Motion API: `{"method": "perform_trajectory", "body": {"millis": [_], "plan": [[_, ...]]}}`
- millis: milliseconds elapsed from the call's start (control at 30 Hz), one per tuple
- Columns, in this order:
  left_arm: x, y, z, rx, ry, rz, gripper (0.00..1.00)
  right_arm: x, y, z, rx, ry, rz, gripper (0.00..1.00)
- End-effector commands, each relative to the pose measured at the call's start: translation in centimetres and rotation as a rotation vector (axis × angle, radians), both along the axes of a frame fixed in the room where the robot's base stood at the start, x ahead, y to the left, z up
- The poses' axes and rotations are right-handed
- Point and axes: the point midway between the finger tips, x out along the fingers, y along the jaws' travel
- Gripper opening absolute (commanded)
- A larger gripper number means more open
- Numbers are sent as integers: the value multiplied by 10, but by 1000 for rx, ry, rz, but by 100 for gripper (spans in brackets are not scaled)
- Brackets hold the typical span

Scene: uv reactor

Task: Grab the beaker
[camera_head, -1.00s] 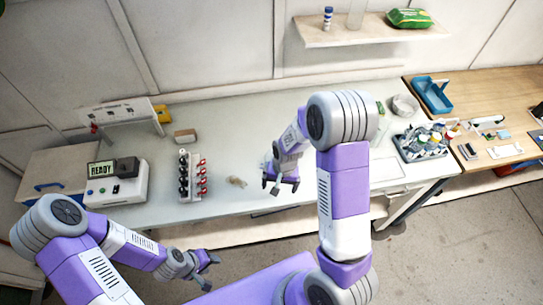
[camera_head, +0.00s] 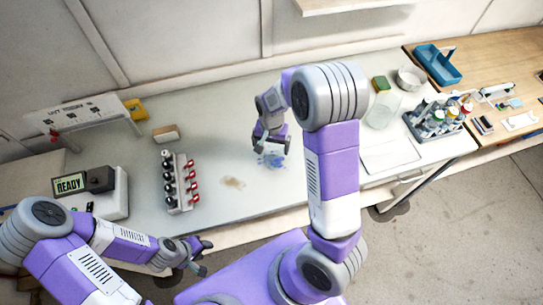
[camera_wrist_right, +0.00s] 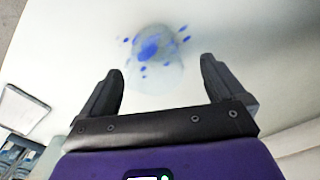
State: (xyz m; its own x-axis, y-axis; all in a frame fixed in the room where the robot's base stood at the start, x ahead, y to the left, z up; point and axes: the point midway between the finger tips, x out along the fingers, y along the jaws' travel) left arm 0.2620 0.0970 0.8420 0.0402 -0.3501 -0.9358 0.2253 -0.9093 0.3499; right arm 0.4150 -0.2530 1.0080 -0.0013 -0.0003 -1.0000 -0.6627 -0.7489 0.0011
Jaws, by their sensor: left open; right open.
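A clear beaker-like vessel (camera_wrist_right: 158,68) with blue spots in and around it shows in the right wrist view, ahead of the gap between the fingers. In the head view only blue patches (camera_head: 271,161) show at that place on the bench; the clear outline is hard to make out. My right gripper (camera_head: 270,147) is open and empty, just above and behind the blue patches; its fingers also show in the wrist view (camera_wrist_right: 160,82). My left gripper (camera_head: 205,257) is open and empty at the bench's front edge.
A rack with black and red items (camera_head: 178,183) stands left of a brown stain (camera_head: 232,182) on the bench (camera_head: 225,125). A clear container (camera_head: 383,110) and a bottle rack (camera_head: 435,121) are at the right. The device reading READY (camera_head: 92,188) is at the left.

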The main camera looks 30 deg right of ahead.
Motion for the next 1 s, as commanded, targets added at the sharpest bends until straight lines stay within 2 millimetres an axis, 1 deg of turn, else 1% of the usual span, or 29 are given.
{"method": "perform_trajectory", "body": {"millis": [400, 500, 700, 733, 767, 1000], "plan": [[0, 0, -2, 0, 0, 0, 43, -3, -5, -55, 0, 3, 1, 97], [0, 0, -2, 0, 0, 0, 43, -2, -5, -61, 0, 1, 1, 97], [0, 0, -2, 0, 0, 0, 43, -2, -4, -61, 0, 0, 1, 97], [0, 0, -2, 0, 0, 0, 43, -2, -4, -61, 0, 0, 1, 95], [0, 0, -2, 0, 0, 0, 43, -2, -4, -61, 0, 0, 1, 90], [0, 0, -2, 0, 0, 0, 43, -2, -4, -61, 0, 0, 1, 54]]}}
